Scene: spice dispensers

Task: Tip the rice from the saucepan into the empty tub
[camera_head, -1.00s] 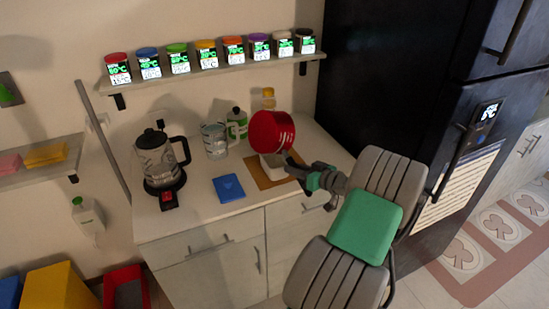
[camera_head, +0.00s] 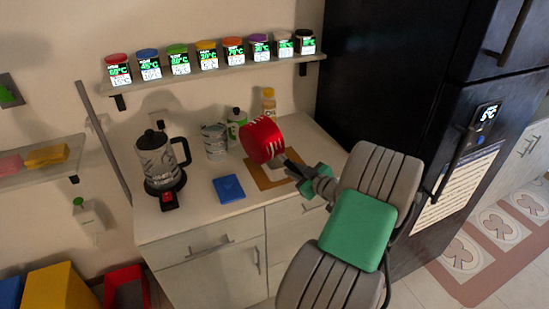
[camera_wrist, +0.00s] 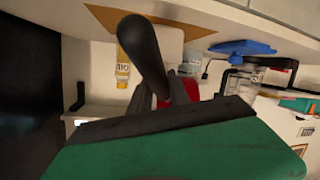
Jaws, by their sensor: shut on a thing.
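The red saucepan (camera_head: 260,139) is tilted in the air above the brown board on the counter. My gripper (camera_head: 306,176) is shut on its dark handle, to the right of the pan. In the wrist view the dark handle (camera_wrist: 146,55) rises across the middle, with a bit of the red pan (camera_wrist: 187,90) beside it. A pale tub (camera_head: 276,172) stands on the board, mostly hidden below and behind the pan. I cannot make out any rice, nor what is inside the tub. Pale streaks show on the pan; I cannot tell what they are.
The brown board (camera_head: 264,183) lies at the counter's right. A kettle (camera_head: 158,160), a blue flat object (camera_head: 228,188), a glass jug (camera_head: 214,140) and bottles stand around it. A shelf of spice jars (camera_head: 207,56) hangs above. The black fridge (camera_head: 385,75) stands at the right.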

